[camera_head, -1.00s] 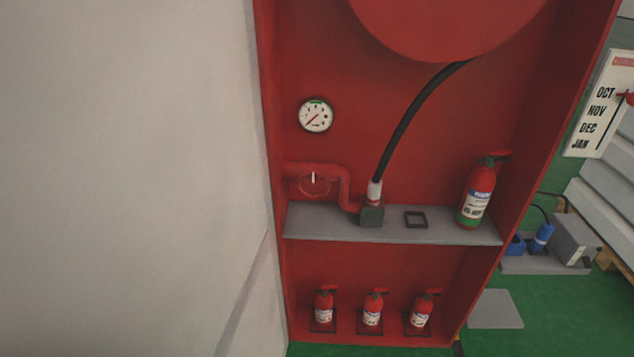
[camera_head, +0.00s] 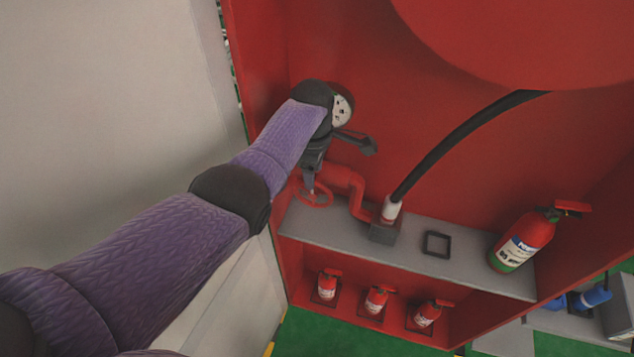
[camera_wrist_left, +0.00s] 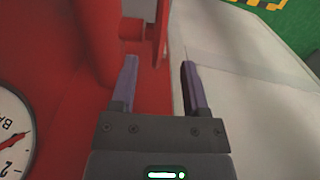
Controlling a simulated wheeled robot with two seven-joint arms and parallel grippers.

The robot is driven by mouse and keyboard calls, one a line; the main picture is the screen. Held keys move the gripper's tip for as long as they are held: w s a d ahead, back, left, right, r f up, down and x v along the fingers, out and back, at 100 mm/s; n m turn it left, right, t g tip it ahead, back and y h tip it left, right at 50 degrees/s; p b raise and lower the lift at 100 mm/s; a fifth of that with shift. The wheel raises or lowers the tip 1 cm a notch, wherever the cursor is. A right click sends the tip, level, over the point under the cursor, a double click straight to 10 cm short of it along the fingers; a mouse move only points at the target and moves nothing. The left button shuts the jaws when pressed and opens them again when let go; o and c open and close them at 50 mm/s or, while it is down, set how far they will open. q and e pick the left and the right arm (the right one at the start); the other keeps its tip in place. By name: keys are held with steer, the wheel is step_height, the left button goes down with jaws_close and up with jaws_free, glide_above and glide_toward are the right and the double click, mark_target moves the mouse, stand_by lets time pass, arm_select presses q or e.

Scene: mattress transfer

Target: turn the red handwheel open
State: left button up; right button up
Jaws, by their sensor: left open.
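The red handwheel (camera_head: 326,201) sits on the red pipe (camera_head: 349,181) above the grey shelf at the left of the red cabinet. My left gripper (camera_head: 309,186) is at the handwheel's near-left side, its upper part hidden behind my arm. In the left wrist view, the two purple fingers of the left gripper (camera_wrist_left: 158,66) are apart with nothing held between them. The handwheel (camera_wrist_left: 161,25) shows nearly edge-on just beyond the fingertips there. I cannot tell whether a finger touches it. My right gripper is in neither view.
A round gauge (camera_head: 342,108) is partly hidden behind my left wrist. A black hose (camera_head: 455,140) rises right of the pipe. A large extinguisher (camera_head: 524,240) stands on the grey shelf (camera_head: 465,268). A pale panel (camera_head: 110,90) stands close on the left.

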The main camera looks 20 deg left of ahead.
mark_target(313, 194)
arm_select(q)
step_height(313, 194, down, 5)
steer(key=shift+w+f+b, duration=0.15)
steer(key=shift+f+b, duration=0.05)
steer(key=shift+b, duration=1)
jaws_close()
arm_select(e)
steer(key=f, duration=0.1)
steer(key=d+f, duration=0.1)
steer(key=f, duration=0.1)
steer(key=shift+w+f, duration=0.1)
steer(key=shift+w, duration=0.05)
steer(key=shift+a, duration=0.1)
